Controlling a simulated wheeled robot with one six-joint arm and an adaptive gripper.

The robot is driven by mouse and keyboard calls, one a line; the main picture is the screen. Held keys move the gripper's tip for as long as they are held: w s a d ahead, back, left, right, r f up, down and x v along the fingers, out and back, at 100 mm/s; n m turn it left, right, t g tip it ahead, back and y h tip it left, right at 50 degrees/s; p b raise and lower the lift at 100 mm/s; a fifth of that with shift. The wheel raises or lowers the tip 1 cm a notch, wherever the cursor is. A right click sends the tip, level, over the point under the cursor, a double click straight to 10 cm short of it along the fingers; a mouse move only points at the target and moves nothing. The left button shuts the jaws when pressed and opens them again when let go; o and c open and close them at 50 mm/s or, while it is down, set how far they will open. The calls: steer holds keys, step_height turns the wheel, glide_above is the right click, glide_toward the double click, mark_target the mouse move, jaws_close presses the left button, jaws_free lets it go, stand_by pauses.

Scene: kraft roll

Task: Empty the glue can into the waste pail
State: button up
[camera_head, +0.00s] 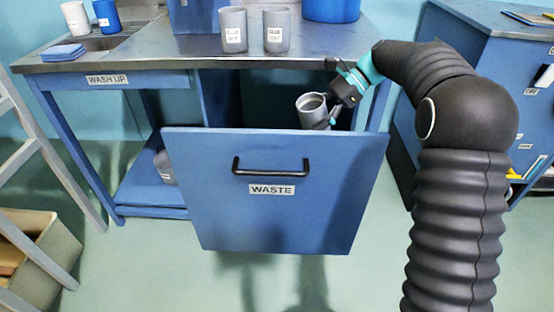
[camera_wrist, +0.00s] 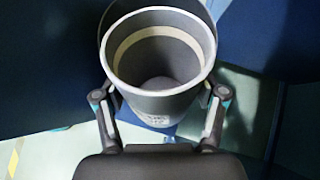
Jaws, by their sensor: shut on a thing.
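A grey can (camera_head: 312,104) is held over the open waste drawer, behind its blue front (camera_head: 220,215) labelled WASTE. My gripper (camera_head: 328,112) is shut on it from the right. In the wrist view the can (camera_wrist: 158,104) sits between the two fingers of my gripper (camera_wrist: 161,95). Its open mouth shows a pale band inside below the rim and a grey bottom. A thin dark arc runs around the mouth; I cannot tell what it belongs to. The can's mouth is turned partly toward the head camera. No pail is clearly seen inside the drawer, whose front hides the inside.
Two labelled grey cups (camera_head: 233,30) (camera_head: 276,30) and a blue tub (camera_head: 331,8) stand on the worktop (camera_head: 160,45) above the drawer. The drawer's black handle (camera_head: 270,167) sticks out in front. A blue cabinet (camera_head: 500,70) stands at the right. A ladder (camera_head: 30,145) stands at the left.

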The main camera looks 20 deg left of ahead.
mark_target(322, 96)
steer(key=r+y, duration=0.1)
steer(key=r, duration=0.2)
steer(key=r+g+y, duration=0.1)
steer(key=r, duration=0.3)
steer(key=w+d+r+g, duration=0.1)
steer(key=r, duration=0.3)
steer(key=shift+r+y, duration=0.15)
steer(key=shift+y, duration=0.25)
steer(key=shift+r, duration=2.1)
